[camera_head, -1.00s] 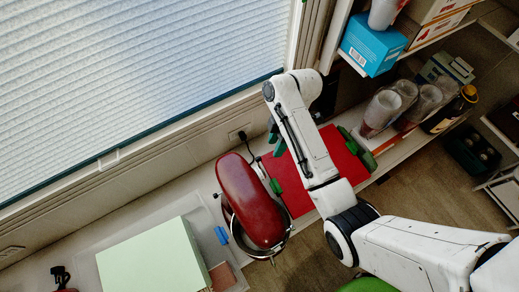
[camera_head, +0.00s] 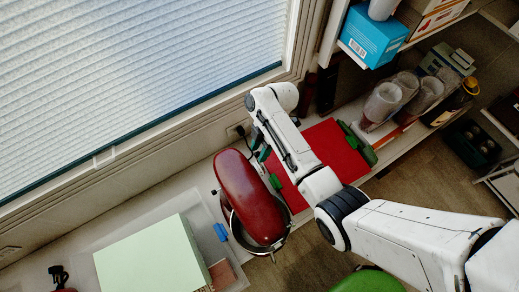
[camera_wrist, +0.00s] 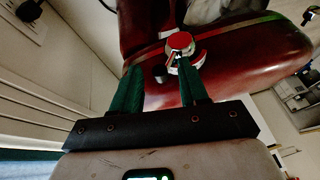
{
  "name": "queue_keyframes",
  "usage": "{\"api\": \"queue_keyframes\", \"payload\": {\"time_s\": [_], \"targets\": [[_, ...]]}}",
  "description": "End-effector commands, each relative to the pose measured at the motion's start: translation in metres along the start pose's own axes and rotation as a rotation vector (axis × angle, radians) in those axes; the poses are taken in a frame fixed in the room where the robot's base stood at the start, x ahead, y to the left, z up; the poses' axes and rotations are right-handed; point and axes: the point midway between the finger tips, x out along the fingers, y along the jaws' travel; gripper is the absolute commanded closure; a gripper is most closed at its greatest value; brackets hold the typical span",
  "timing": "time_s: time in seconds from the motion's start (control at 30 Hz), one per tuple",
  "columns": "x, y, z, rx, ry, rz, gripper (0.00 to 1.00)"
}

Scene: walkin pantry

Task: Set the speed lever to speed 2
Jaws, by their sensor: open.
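The red stand mixer (camera_head: 252,203) stands on the counter below the window. In the head view my gripper (camera_head: 262,150) is at the mixer's upper right side, partly hidden by my arm.
A red board (camera_head: 335,150) lies right of the mixer under my arm. A pale green box (camera_head: 150,258) is on the left. Clear jars (camera_head: 382,103) stand farther right, below a shelf with a blue box (camera_head: 371,36). A wall outlet (camera_head: 238,130) is behind the mixer.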

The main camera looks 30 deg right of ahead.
Motion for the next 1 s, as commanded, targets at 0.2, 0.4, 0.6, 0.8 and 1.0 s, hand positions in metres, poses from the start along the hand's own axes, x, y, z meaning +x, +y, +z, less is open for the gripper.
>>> {"api": "queue_keyframes", "payload": {"time_s": [0.2, 0.4, 0.6, 0.8, 1.0], "targets": [[0.0062, 0.0, 0.0, 0.0, 0.0, 0.0, 0.56], [0.0059, 0.0, 0.0, 0.0, 0.0, 0.001, 0.59], [0.0057, 0.0001, 0.0, 0.0, 0.0, 0.001, 0.78], [0.0055, 0.0006, 0.0, 0.0, 0.0, 0.003, 0.97], [0.005, 0.0009, -0.0001, 0.0, 0.0, 0.006, 1.0]]}}
